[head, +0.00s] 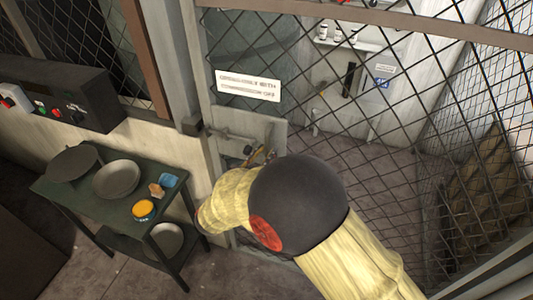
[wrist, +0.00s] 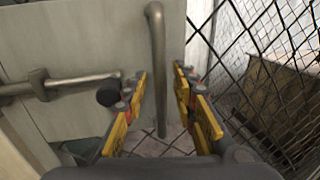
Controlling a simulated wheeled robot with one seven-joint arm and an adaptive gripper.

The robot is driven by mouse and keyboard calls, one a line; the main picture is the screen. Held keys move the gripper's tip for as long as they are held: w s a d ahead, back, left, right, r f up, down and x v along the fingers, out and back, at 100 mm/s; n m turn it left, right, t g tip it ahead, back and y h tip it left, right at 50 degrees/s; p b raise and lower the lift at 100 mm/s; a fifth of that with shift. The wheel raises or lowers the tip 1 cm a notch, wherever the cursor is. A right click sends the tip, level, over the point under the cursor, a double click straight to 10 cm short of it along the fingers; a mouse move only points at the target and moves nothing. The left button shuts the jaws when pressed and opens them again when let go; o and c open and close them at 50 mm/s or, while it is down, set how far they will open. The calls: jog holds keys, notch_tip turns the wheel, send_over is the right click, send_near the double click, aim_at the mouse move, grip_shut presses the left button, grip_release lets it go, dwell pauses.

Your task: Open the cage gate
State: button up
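The cage gate (head: 405,105) is a dark wire-mesh panel with a pale plate at its left edge. It looks shut. In the wrist view a vertical grey metal handle (wrist: 156,60) stands on the pale plate (wrist: 75,38). A horizontal bolt (wrist: 65,83) with a dark round knob runs to the left of the handle; it also shows in the head view (head: 228,135). My gripper (wrist: 160,80) is open, with its yellow fingers on either side of the handle. I see no clear contact. In the head view my arm hides most of the gripper and the handle.
A green table (head: 110,205) with pans, a blue cup and a yellow-topped tin stands to the left. A dark control box (head: 65,112) with buttons is behind it. A white sign (head: 248,86) hangs on the mesh. Floor behind the mesh (head: 370,165) looks clear.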

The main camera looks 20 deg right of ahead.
jog(key=shift+w+d, duration=0.4)
jog(key=shift+d, duration=0.05)
jog(key=c, duration=0.4)
grip_shut()
dwell(0.3)
